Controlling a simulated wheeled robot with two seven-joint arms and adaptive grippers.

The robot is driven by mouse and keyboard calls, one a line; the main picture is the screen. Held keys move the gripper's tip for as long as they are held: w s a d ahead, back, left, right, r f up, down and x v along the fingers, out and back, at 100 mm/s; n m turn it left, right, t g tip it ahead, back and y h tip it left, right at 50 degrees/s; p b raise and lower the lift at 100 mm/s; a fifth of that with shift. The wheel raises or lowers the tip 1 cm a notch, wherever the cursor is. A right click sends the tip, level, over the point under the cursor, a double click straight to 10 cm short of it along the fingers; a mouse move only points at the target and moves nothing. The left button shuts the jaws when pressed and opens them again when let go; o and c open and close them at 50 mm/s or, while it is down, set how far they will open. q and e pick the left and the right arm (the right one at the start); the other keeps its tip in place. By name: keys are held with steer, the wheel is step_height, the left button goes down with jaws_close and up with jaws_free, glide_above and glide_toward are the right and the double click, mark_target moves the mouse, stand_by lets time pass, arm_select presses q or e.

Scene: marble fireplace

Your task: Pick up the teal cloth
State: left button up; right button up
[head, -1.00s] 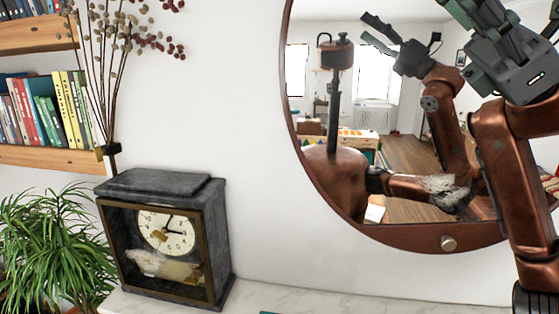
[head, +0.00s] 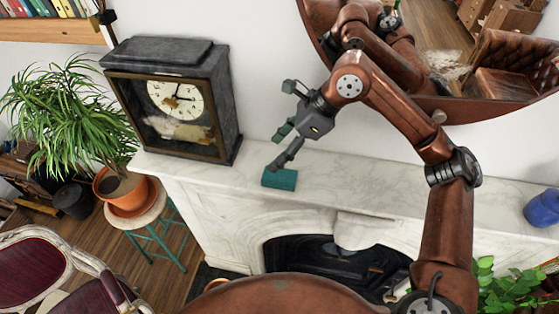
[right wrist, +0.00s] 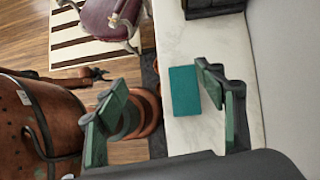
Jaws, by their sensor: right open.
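The teal cloth (head: 280,179) is a small flat rectangle lying on the white marble mantel (head: 345,187), near its front edge. My right gripper (head: 279,128) is above the mantel just behind and over the cloth in the head view, with its fingers spread and nothing between them. In the right wrist view the cloth (right wrist: 185,90) shows between the open fingers of the right gripper (right wrist: 165,105), closer to the right-hand finger. Whether a finger touches the cloth is unclear. My left gripper is not in view.
A dark mantel clock (head: 175,100) stands left of the cloth. A round mirror (head: 480,108) hangs behind my right arm. A blue jar (head: 542,207) is at the far right of the mantel. A potted plant (head: 70,115) stands at the left. The mantel around the cloth is clear.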

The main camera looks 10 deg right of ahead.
mark_target(282, 176)
steer(key=d+f, duration=0.1)
steer(key=f, duration=0.1)
steer(key=d+f+m+h, duration=0.1)
steer(key=f, duration=0.1)
steer(key=d+f+h, duration=0.1)
steer(key=f, duration=0.2)
steer(key=shift+w+d, duration=0.3)
steer(key=shift+d, duration=0.1)
steer(key=p+x, duration=0.1)
steer(key=x, duration=0.2)
steer(key=p+x, duration=0.2)
steer(key=x, duration=0.1)
steer(key=shift+w+f, duration=0.2)
steer(key=shift+f, duration=0.2)
steer(key=shift+w+f, duration=0.1)
steer(key=shift+f, duration=0.15)
steer(key=shift+c, duration=0.4)
steer(key=c, duration=1.2)
